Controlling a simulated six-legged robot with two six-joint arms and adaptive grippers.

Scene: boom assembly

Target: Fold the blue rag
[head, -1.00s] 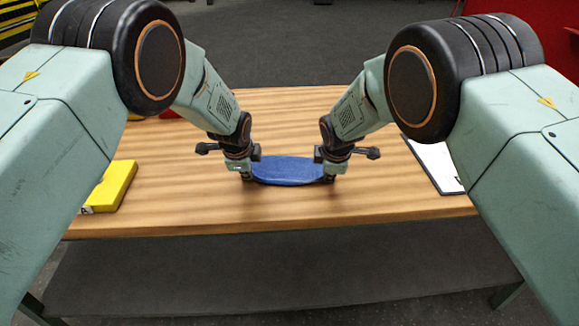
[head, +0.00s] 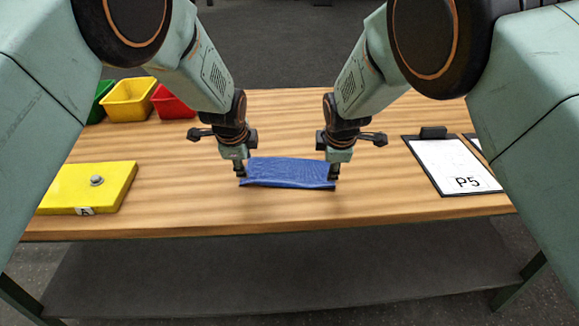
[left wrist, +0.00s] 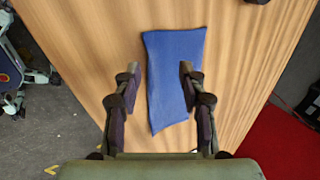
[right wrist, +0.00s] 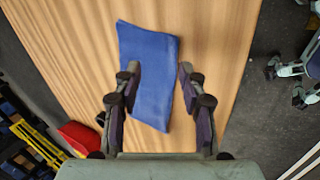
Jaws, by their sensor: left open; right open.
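The blue rag (head: 288,173) lies on the wooden table as a narrow strip, its long side running left to right in the head view. My left gripper (head: 240,170) is open at the rag's left end. In the left wrist view the rag (left wrist: 173,80) passes between the open fingers (left wrist: 160,72). My right gripper (head: 333,172) is open at the rag's right end. In the right wrist view the rag (right wrist: 148,75) lies partly between the open fingers (right wrist: 158,72). I cannot tell whether the fingers touch the cloth.
A yellow box (head: 88,188) with a knob lies at the left of the wooden table (head: 290,215). Yellow (head: 128,99), red (head: 172,101) and green (head: 100,100) bins stand at the back left. A clipboard (head: 450,165) marked P5 lies at the right. The table around the rag is clear.

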